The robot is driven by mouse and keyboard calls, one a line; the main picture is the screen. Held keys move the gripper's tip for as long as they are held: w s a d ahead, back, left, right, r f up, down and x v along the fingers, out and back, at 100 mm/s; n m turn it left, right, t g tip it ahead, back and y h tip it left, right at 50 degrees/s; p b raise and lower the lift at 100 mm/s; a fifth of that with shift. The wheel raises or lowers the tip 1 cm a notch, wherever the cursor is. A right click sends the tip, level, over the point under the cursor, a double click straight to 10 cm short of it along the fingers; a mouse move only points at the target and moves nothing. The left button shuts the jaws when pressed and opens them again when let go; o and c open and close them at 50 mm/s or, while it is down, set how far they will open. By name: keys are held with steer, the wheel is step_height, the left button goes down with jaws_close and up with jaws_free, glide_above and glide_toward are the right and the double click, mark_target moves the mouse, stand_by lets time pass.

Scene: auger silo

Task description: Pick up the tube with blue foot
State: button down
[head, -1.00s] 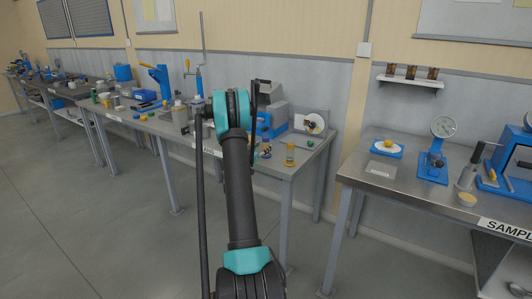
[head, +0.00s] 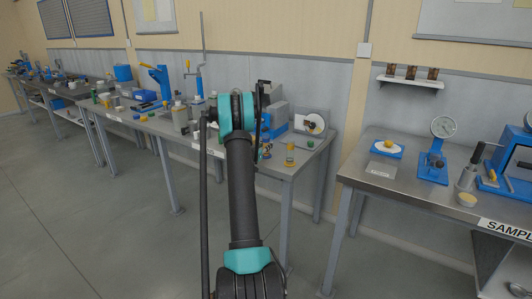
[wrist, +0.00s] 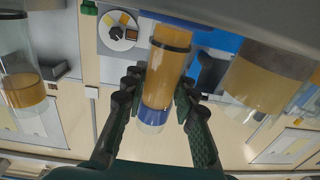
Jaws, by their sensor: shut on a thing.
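The tube with blue foot (wrist: 170,62) is in the middle of the wrist view, a clear tube with amber filling and a dark ring. Its blue foot (wrist: 154,114) points down in that picture. My gripper (wrist: 160,88) has its two dark green fingers on either side of the tube and is shut on it. In the head view my arm hides the gripper, and I cannot tell the held tube there.
Two more tubes with amber filling flank the gripper in the wrist view, one at left (wrist: 20,75) and one at right (wrist: 268,75). Several devices stand behind my arm.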

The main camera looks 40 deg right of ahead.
steer(key=shift+r, duration=0.2)
step_height(320, 180, up, 19)
steer(key=shift+r, duration=0.2)
stand_by(1.6)
